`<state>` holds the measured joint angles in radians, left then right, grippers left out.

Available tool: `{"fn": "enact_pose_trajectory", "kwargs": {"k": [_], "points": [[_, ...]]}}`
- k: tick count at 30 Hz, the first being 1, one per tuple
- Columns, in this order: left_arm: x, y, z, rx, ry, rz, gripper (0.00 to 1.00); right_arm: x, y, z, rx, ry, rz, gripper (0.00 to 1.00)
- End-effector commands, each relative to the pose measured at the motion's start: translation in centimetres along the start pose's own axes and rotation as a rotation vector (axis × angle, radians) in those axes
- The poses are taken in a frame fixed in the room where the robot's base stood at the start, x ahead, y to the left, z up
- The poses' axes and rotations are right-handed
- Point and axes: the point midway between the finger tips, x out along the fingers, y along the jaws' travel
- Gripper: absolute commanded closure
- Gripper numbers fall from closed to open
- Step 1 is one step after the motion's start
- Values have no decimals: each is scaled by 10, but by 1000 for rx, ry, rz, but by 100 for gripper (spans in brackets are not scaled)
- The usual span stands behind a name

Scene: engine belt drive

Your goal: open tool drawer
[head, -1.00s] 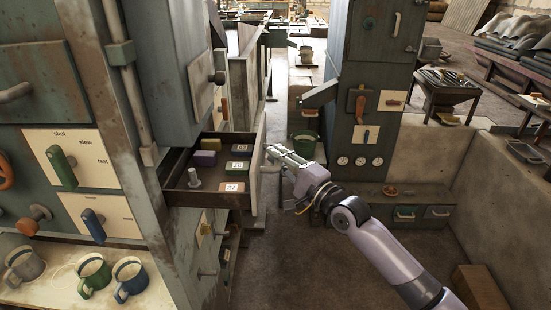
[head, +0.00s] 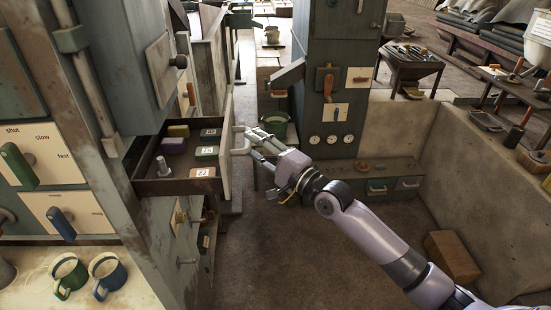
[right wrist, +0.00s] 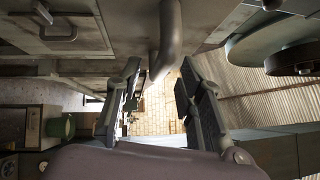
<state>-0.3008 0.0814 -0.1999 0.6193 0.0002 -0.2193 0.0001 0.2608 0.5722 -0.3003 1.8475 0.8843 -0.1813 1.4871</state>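The tool drawer (head: 150,187) stands pulled out of the grey cabinet at the left. It holds several small coloured blocks, some with number tags, and an upright grey bolt (head: 163,166). Its front panel (head: 227,135) faces right and carries a pale bar handle (head: 239,141). My right gripper (head: 256,144) is just right of the handle, fingers apart and pointing at it. In the right wrist view the fingers of the gripper (right wrist: 160,98) are spread, with the grey curved handle (right wrist: 168,40) ahead, near the gap; contact cannot be told. My left gripper is out of view.
A cabinet with levers and gauges (head: 330,90) stands behind the gripper, and a green bucket (head: 273,125) sits beside it. Two mugs (head: 108,275) stand on the lower left shelf. A brown box (head: 452,257) lies at the right. The floor below my right arm is clear.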

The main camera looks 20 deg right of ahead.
Motion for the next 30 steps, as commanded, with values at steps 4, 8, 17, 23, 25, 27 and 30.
{"fn": "enact_pose_trajectory", "kwargs": {"k": [4, 8, 17, 23, 25, 27, 30], "points": [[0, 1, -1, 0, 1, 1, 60, -35, 2, -1, -1, 1, 7, 65], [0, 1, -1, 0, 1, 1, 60, -59, 2, 0, -1, 1, 7, 65], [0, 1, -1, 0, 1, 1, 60, -88, 1, 0, 0, 0, 3, 65], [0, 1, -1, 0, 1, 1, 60, -89, 0, 0, 0, 0, 1, 65], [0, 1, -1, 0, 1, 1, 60, -89, 0, 0, 0, 0, 1, 65], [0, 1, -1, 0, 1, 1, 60, -89, 0, 0, 0, 0, 2, 65], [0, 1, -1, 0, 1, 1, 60, -89, 0, 0, 0, 0, 2, 65]]}}
